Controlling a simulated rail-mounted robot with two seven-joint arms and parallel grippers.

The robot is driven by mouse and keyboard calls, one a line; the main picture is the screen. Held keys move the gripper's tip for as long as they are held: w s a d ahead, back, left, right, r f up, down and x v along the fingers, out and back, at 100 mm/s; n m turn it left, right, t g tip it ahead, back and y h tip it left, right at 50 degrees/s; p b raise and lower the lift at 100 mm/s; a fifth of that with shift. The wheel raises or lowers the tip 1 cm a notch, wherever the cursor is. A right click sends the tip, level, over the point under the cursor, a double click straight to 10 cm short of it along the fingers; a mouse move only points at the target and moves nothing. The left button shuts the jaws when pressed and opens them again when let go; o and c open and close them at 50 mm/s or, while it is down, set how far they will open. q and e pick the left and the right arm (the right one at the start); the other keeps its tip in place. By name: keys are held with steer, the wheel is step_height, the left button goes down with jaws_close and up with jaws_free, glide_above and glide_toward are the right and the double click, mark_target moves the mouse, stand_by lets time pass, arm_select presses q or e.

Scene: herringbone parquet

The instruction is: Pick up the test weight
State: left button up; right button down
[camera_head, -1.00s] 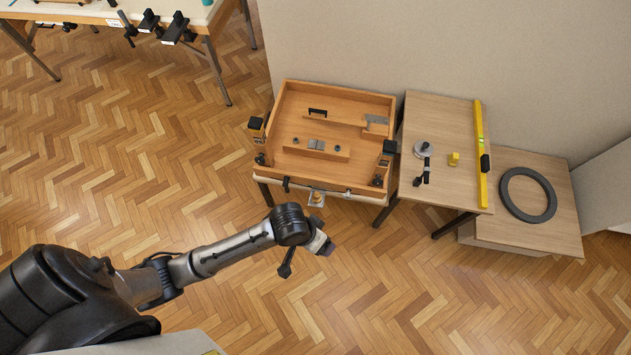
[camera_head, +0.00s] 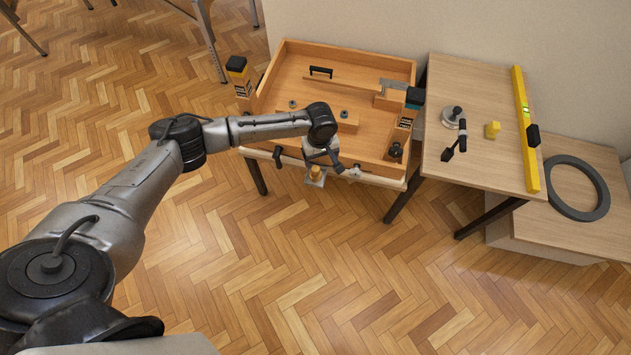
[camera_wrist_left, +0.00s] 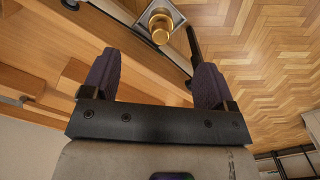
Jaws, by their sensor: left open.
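The test weight looks to be a small brass cylinder (camera_head: 316,172) on a square metal plate at the front edge of the wooden workbench. In the left wrist view the brass cylinder (camera_wrist_left: 160,28) shows at the top centre, just beyond the fingertips and between their lines. My left gripper (camera_head: 330,158) is over the bench's front edge, close to the brass cylinder. In the left wrist view the left gripper (camera_wrist_left: 158,66) has its two dark fingers apart, with nothing between them. My right gripper is not in view.
The tray-like wooden bench (camera_head: 285,80) has raised walls and holds a few pieces. A dark ring (camera_head: 602,198) lies farther right. The parquet in front is clear.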

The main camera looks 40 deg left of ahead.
mark_target(316, 168)
arm_select(q)
steer(key=shift+n, duration=0.8)
steer(key=a+f+b, duration=0.1)
steer(key=f, duration=0.1)
steer(key=w+f+b, duration=0.1)
steer(key=f+b, duration=0.1)
steer(key=f, duration=0.1)
steer(key=a+f+b, duration=0.1)
steer(key=f, duration=0.2)
steer(key=shift+w+a+f+b, duration=0.15)
steer(key=shift+a+f+b, duration=0.05)
steer(key=shift+a+b, duration=0.2)
steer(key=shift+f, duration=0.6)
steer(key=f+b, duration=0.1)
steer(key=f, duration=0.1)
steer(key=f+b, duration=0.1)
steer(key=b, duration=0.1)
steer(key=shift+s+d+f, duration=0.1)
steer(key=shift+s+f, duration=0.1)
steer(key=shift+f, duration=0.2)
steer(key=shift+f+b, duration=0.6)
steer(key=shift+f, duration=0.05)
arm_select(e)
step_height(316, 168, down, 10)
arm_select(q)
steer(key=shift+c, duration=0.2)
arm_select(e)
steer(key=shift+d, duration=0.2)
